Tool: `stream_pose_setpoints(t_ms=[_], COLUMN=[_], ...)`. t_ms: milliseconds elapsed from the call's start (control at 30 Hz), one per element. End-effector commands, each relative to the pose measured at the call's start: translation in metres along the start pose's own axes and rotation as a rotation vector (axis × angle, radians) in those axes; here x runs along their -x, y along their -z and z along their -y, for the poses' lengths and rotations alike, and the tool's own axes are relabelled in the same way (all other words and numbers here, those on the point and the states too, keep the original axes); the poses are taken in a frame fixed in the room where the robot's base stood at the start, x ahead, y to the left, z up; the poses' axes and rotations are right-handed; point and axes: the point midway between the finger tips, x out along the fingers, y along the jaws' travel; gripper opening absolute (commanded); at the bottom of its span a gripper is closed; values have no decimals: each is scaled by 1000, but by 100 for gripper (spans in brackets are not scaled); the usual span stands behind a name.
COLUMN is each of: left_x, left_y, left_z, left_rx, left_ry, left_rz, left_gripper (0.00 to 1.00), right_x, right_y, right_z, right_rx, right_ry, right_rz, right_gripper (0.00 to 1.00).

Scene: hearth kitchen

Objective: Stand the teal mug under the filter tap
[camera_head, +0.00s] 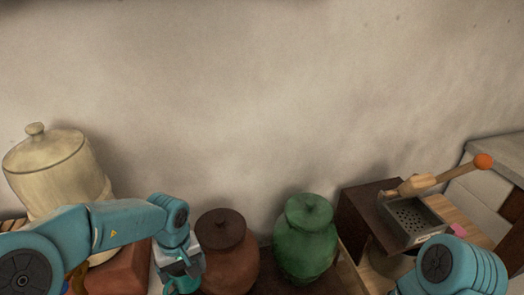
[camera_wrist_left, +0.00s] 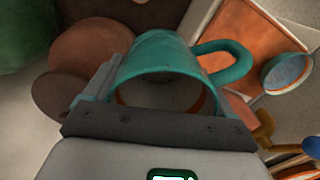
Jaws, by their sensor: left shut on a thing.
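The teal mug (camera_wrist_left: 160,52) fills the upper middle of the left wrist view, with its handle pointing right. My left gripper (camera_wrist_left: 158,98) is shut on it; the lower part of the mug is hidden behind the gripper. A large cream lidded crock (camera_head: 57,170), perhaps the filter, stands at the left behind my left arm. No tap can be made out. My right arm shows at the lower right, but its gripper is out of view.
A brown lidded jar (camera_head: 228,262) and a green lidded jar (camera_head: 305,245) stand right of my left gripper. A box with a perforated metal top (camera_head: 410,220) and an orange-knobbed handle stands further right. A bluish bowl (camera_wrist_left: 287,70) is at the right of the left wrist view.

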Motion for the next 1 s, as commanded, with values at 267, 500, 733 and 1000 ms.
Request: stream_pose_setpoints(t_ms=[267, 500, 733, 1000], left_x=[12, 12, 11, 11], left_y=[-11, -12, -12, -10], left_z=[10, 12, 11, 6], left_rx=[-408, -509, -500, -487], left_ry=[0, 0, -2, -10], left_rz=[-10, -13, -16, -30], left_gripper=[50, 50, 50, 50], right_x=[0, 0, 0, 0], right_y=[0, 0, 0, 0], right_z=[0, 0, 0, 0], right_rx=[0, 0, 0, 0], right_ry=[0, 0, 0, 0], right_rz=[0, 0, 0, 0], right_gripper=[0, 0, 0, 0])
